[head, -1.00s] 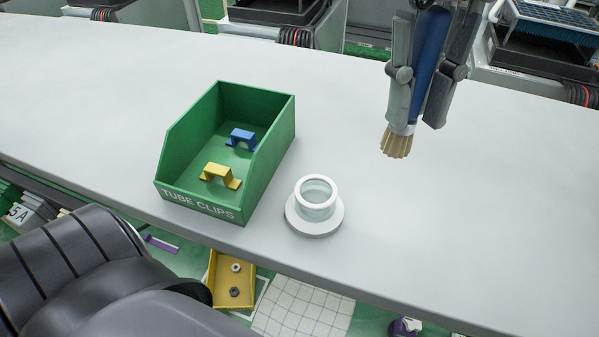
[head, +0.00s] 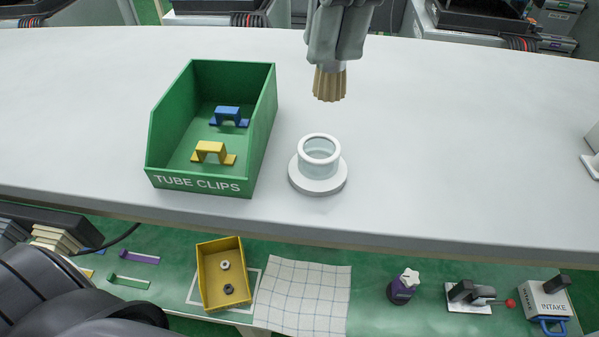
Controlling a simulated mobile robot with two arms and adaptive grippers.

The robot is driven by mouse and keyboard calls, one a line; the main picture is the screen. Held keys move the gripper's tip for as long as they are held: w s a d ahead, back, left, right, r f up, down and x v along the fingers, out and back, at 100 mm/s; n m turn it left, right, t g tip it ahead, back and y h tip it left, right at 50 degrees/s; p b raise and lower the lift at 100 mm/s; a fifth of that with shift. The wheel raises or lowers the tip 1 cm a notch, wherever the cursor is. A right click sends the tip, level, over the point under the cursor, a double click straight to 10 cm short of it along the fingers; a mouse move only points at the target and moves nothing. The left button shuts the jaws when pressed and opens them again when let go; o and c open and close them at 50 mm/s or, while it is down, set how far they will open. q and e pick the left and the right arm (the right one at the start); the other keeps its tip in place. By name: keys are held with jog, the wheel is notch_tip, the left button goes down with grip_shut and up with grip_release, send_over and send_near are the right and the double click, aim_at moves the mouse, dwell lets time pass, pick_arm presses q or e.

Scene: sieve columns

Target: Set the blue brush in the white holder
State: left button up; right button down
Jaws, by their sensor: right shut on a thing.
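The white holder (head: 318,185) is a short open-topped cup on a round base, standing on the light grey table. My right gripper (head: 337,50) comes in from the top of the head view, shut on the brush. The brush's tan bristles (head: 330,84) point down, above and behind the holder and apart from it. Its blue handle is hidden by the gripper and the top of the picture. My left gripper is not in view.
A green tube-clips bin (head: 258,135) stands left of the holder, with a blue clip (head: 228,115) and a yellow clip (head: 210,151) inside.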

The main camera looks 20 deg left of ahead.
aim_at(320, 95)
jog(key=shift+s+a+r+m, duration=0.1)
jog(key=shift+s+a+m, duration=0.15)
jog(key=shift+m, duration=0.65)
jog(key=shift+f, duration=0.25)
notch_tip(320, 95, down, 6)
jog(key=shift+w+r+p, duration=0.1)
jog(key=shift+r+p, duration=0.15)
jog(key=shift+p, duration=0.35)
notch_tip(320, 95, down, 4)
jog(key=shift+r+p, duration=0.1)
jog(key=shift+p, duration=0.45)
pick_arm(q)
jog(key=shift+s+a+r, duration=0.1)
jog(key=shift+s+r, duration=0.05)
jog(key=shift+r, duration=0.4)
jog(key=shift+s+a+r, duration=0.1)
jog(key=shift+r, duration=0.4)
pick_arm(e)
jog(key=shift+f, duration=0.25)
jog(key=c, duration=1.5)
grip_release()
jog(key=shift+c, duration=0.2)
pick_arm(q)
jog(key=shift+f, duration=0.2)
